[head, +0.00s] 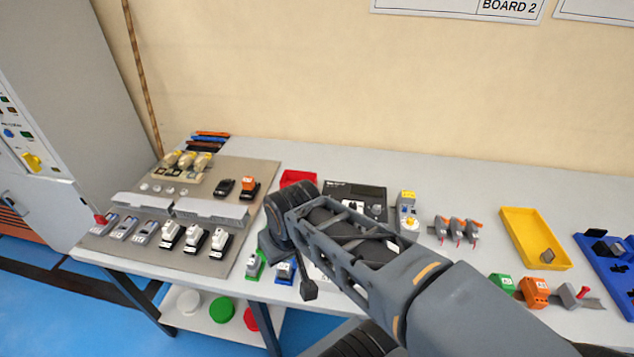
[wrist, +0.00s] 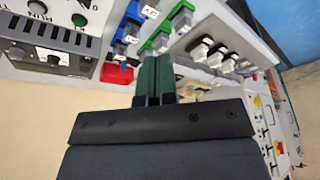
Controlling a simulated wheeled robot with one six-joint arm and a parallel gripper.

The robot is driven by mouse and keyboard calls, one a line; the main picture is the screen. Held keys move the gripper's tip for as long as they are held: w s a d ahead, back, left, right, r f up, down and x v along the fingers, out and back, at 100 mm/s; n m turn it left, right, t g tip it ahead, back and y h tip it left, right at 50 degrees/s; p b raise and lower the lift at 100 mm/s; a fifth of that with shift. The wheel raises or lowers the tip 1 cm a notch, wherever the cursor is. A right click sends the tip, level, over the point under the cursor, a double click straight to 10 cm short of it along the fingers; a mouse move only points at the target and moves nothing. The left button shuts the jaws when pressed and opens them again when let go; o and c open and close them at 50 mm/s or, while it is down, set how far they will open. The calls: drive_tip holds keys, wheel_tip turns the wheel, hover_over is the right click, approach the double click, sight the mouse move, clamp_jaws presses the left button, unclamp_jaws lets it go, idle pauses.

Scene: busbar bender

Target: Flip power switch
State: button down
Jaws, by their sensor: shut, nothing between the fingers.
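No part is clearly labelled as the power switch, so I cannot tell which one it is. A black control box (head: 357,199) with knobs sits at the back of the table, partly behind my arm.
A board (head: 245,172) with several switches and breakers lies on the left of the table. A red tray (head: 298,178) is behind my arm. A yellow tray (head: 535,232) and blue rack (head: 612,270) stand at right. Several small coloured blocks line the front edge.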

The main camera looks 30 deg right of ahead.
drive_tip(key=shift+s, duration=0.1)
drive_tip(key=w+d+r+n+b, duration=0.1)
drive_tip(key=w+d+n+b, duration=0.2)
drive_tip(key=w+d, duration=0.4)
drive_tip(key=w+d+r+n+y+b, duration=0.1)
drive_tip(key=w+d+n+b, duration=0.3)
drive_tip(key=d, duration=1.3)
drive_tip(key=w+r+n, duration=0.1)
drive_tip(key=w, duration=0.1)
drive_tip(key=shift+w+d+n, duration=0.2)
drive_tip(key=shift+w+n, duration=0.2)
drive_tip(key=shift+g, duration=0.3)
drive_tip(key=b+x, duration=0.1)
drive_tip(key=x, duration=1.1)
drive_tip(key=shift+w+d+f, duration=0.1)
drive_tip(key=shift+d+f, duration=0.05)
drive_tip(key=shift+f, duration=0.05)
drive_tip(key=shift+w+d+f, duration=0.2)
drive_tip(key=shift+f, duration=0.5)
